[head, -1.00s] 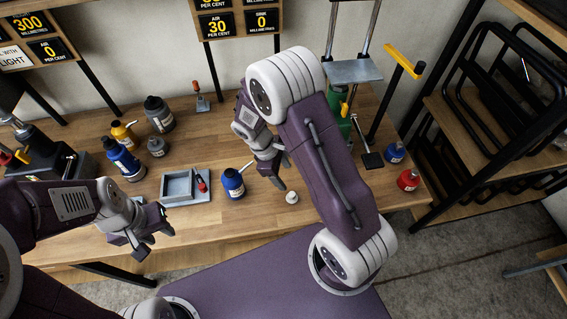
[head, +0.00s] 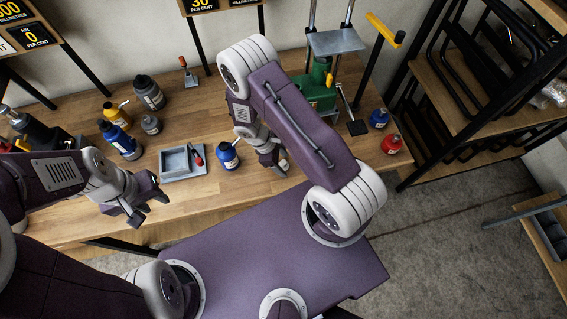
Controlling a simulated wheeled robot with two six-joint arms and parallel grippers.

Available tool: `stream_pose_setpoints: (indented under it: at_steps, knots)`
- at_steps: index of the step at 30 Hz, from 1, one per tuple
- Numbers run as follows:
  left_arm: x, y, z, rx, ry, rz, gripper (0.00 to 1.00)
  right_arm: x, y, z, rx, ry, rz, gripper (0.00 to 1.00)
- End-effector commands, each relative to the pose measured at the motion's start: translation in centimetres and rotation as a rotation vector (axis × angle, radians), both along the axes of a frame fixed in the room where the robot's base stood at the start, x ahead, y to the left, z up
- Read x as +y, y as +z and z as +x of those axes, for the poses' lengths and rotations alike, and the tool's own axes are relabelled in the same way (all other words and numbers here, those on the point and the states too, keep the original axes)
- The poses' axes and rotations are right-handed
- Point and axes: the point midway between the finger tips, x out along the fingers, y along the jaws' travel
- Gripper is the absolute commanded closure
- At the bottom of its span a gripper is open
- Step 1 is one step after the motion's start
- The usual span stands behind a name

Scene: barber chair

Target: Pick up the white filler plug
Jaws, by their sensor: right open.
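The white filler plug (head: 283,164) is a small pale piece on the wooden workbench, partly hidden by my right gripper. My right gripper (head: 277,168) points down at the bench with its fingers open, right at the plug. I cannot tell whether a finger touches it. My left gripper (head: 148,205) is open and empty, over the bench's front edge at the left.
A blue bottle (head: 228,157) with a spout stands just left of my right gripper. A grey tray (head: 176,174) lies further left. Red (head: 391,144) and blue (head: 379,118) bottles stand at the right. A green press (head: 316,95) stands behind.

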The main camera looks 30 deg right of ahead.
Motion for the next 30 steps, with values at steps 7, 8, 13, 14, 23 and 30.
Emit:
stream_pose_setpoints:
  at_steps: [7, 8, 13, 14, 23, 30]
  knots:
    - [0.0, 0.0, 0.0, 0.000, 0.000, 0.000, 0.64, -0.2, -0.7, -0.1, -0.001, 0.000, 0.001, 0.37]
    - [0.0, 0.0, 0.0, 0.000, 0.000, 0.000, 0.64, -0.2, -0.7, -0.1, -0.001, 0.000, 0.001, 0.37]
    - [0.0, 0.0, 0.0, 0.000, 0.000, 0.000, 0.64, -0.2, -0.7, -0.1, -0.001, 0.000, 0.001, 0.81]
    - [0.0, 0.0, 0.0, 0.000, 0.000, 0.000, 0.64, -0.2, -0.7, -0.1, -0.001, 0.000, 0.001, 0.90]
    - [0.0, 0.2, 0.0, 0.000, 0.000, 0.000, 0.64, -0.2, -0.5, -0.1, -0.001, 0.000, 0.001, 1.00]
    - [0.0, 2.7, 0.0, 0.000, 0.000, 0.000, 0.64, -0.2, 2.6, -0.1, -0.001, -0.001, 0.001, 1.00]
